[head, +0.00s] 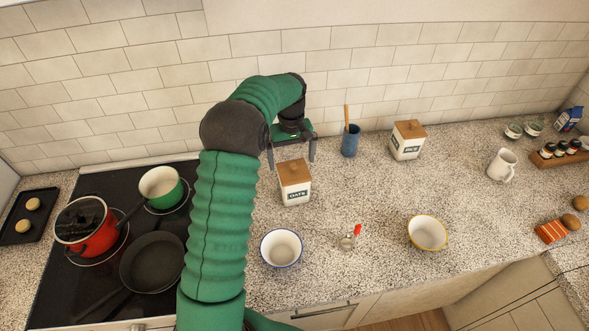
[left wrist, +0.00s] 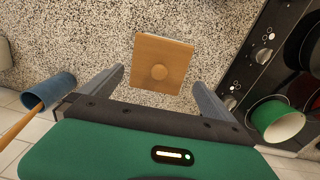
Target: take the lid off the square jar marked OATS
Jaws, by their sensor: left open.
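The square white jar marked OATS (head: 295,192) stands upright on the speckled counter, right of the stove. Its wooden lid (head: 294,171) with a round knob sits on top. In the left wrist view the lid (left wrist: 162,64) shows from above, with the knob toward my gripper. My left gripper (head: 292,158) is open and empty, above and behind the jar in the head view. In the left wrist view its two fingers stand apart, to either side of the lid's near edge, and do not touch it. My right gripper is not in view.
A second square jar (head: 407,140) with a wooden lid and a blue cup (head: 350,141) holding a wooden utensil stand near the wall. A white bowl (head: 281,248) and yellow-rimmed bowl (head: 427,233) sit in front. The stove (head: 150,217) holds pots and a pan.

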